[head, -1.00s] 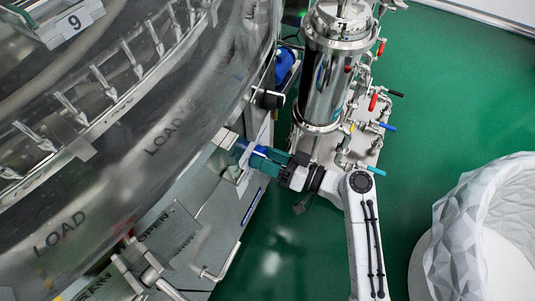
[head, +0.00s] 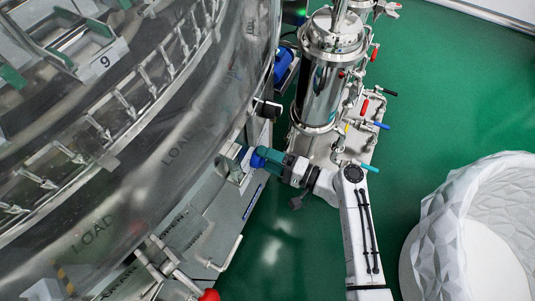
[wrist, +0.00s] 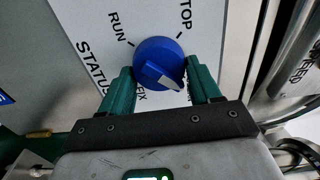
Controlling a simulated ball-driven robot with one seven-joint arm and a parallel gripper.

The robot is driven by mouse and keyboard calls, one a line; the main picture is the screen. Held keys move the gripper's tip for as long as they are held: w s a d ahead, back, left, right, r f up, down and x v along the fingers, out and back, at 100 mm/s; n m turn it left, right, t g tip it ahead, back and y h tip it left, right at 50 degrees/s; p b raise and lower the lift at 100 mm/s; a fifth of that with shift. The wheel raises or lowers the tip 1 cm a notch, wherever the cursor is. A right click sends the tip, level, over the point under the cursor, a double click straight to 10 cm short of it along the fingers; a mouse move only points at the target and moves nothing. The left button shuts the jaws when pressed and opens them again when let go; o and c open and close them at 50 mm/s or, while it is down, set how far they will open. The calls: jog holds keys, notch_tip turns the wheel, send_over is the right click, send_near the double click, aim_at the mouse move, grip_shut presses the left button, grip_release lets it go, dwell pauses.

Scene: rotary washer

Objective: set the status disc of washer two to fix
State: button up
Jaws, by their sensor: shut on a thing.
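The blue status disc (wrist: 160,62) sits on a pale panel marked STATUS in the wrist view. It also shows at the machine's side in the head view (head: 258,158). Its white pointer mark is at the lower right, past the FIX label and away from RUN and STOP. A label near the right finger is partly hidden. My gripper (wrist: 161,68) is shut on the disc, with one green finger on each side of it. In the head view my gripper (head: 267,158) reaches the panel from the right.
The large curved washer drum (head: 140,130) fills the left. A steel cylinder (head: 318,85) with several valve handles stands behind my arm. A white faceted tub (head: 450,215) is at the right. Green floor (head: 435,90) is clear between them.

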jog(key=shift+s+f+m+p, duration=0.1)
jog(key=shift+m+p, duration=1.3)
jog(key=shift+m, duration=1.6)
jog(key=shift+s+f+m+p, duration=0.15)
jog(key=shift+m+p, duration=1.2)
jog(key=shift+m, duration=1.65)
jog(key=shift+f+m+p, duration=0.1)
jog(key=shift+m+p, duration=1.3)
jog(key=shift+m, duration=1.6)
jog(key=o, duration=1)
jog(key=shift+a, duration=0.1)
jog(key=p+v, duration=0.1)
jog(key=v, duration=0.9)
jog(key=shift+d+p, duration=0.4)
jog(key=shift+s, duration=0.15)
